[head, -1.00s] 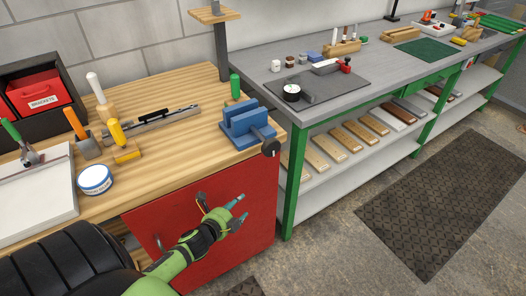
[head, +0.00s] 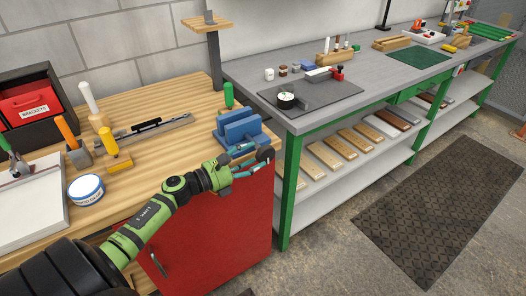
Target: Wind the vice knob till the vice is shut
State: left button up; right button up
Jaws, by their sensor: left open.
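The blue vice (head: 241,127) sits at the right front corner of the wooden bench, with a gap between its jaws. Its dark round knob (head: 265,154) sticks out past the bench's front edge. My left gripper (head: 246,161) is open, with its teal fingertips close to the knob, one above and one below the screw end. Whether they touch the knob, I cannot tell. The gripper hides part of the vice's lower front and the screw. My right gripper is not in view.
A green-handled tool (head: 229,95) stands behind the vice, near a raised wooden stand (head: 208,23). The red cabinet (head: 215,240) is below my arm. A grey workbench (head: 300,118) stands to the right. A white tub (head: 86,189) and tools are at left.

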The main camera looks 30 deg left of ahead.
aim_at(263, 153)
pick_arm(q)
jog(key=shift+p+x, duration=0.45)
jog(key=shift+x, duration=1.7)
jog(key=shift+c, duration=0.4)
grip_shut()
